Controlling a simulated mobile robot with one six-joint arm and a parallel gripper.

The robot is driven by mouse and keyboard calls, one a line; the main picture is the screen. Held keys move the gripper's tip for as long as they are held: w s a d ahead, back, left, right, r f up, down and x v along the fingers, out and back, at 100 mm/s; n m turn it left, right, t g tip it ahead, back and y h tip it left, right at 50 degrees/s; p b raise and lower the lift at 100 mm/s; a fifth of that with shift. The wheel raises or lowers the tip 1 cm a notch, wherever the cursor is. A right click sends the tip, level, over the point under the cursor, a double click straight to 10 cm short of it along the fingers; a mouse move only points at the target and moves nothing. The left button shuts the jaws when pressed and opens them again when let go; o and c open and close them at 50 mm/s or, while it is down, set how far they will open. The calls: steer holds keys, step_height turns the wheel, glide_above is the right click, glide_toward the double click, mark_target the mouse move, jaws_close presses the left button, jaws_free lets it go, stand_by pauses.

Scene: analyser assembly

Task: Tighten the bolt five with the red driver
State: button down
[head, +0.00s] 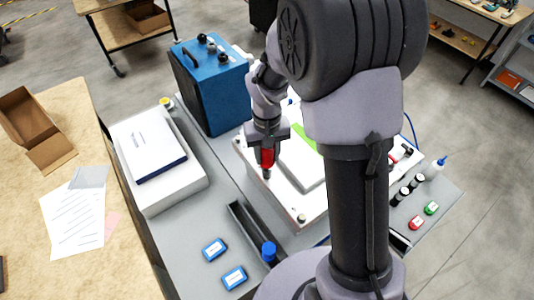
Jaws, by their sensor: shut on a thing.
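My gripper (266,146) is shut on the red driver (267,158), which it holds upright, tip down. The driver's tip is over the left part of the white analyser housing (248,160); I cannot tell if it touches a bolt. A bolt-like knob (301,218) shows at the housing's front corner. My arm hides much of the housing's right side, so other bolts cannot be told apart, and no number is readable.
A blue case (209,85) stands behind on the grey table (190,240). A white box with a book (147,150) is at left. A dark tray (248,235) with a blue-handled tool (269,252) and two blue boxes (215,249) lie in front. Small bottles (407,190) are at right.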

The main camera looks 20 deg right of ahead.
steer(key=shift+f+b, duration=0.85)
steer(key=shift+f, duration=0.15)
stand_by(0.4)
steer(key=c, duration=1.8)
jaws_free()
jaws_close()
